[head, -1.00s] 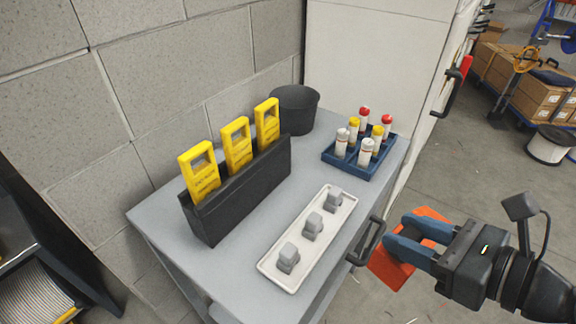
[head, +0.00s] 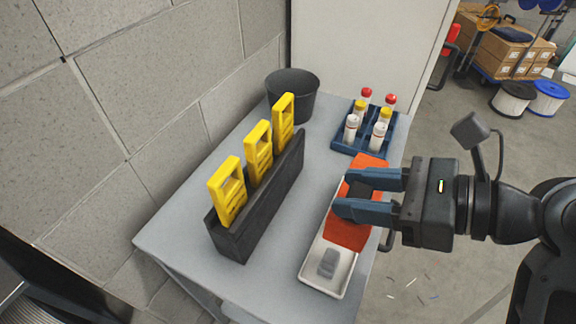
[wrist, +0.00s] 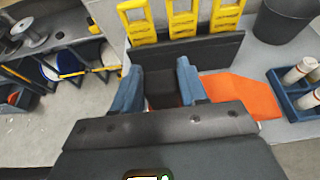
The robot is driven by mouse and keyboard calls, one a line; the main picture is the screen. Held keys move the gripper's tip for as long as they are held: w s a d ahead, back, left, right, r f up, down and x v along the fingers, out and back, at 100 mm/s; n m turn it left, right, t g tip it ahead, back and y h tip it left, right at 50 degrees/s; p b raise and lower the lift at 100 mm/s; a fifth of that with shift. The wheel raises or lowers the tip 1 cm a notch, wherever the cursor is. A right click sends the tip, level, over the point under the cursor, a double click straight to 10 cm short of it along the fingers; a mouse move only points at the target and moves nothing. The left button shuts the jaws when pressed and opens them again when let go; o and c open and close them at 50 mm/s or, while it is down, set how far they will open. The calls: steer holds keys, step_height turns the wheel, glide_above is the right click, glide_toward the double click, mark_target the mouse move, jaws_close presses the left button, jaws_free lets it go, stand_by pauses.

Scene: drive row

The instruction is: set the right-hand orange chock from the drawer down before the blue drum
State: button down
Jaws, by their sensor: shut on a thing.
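My gripper (head: 352,194) is shut on an orange chock (head: 347,230) with a dark middle part. In the head view the chock is in front of the white tray on the grey cart top, hiding part of it. Whether it touches anything there I cannot tell. In the wrist view the chock (wrist: 240,92) shows to the right of the fingers. A blue drum (head: 549,98) stands on the floor at the far upper right of the head view, beside a white-faced drum (head: 514,98). No drawer interior or second chock is clearly visible.
The cart top (head: 190,215) carries a black holder (head: 258,215) with yellow tags, a dark bucket (head: 292,95), a blue bottle rack (head: 345,148) and the white tray (head: 312,262) with a grey block. A block wall borders the left. Floor right of the cart has small scraps.

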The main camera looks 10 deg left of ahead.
steer(key=shift+w+a+f, duration=1.3)
steer(key=shift+w+f, duration=0.05)
steer(key=shift+f, duration=0.45)
steer(key=shift+w+a+f, duration=1.3)
steer(key=shift+a+f, duration=0.05)
steer(key=shift+f, duration=0.4)
steer(key=shift+w+a+f, duration=1.3)
steer(key=shift+w+f, duration=0.05)
steer(key=shift+f, duration=0.45)
steer(key=c, duration=0.6)
jaws_free()
steer(key=shift+f, duration=0.1)
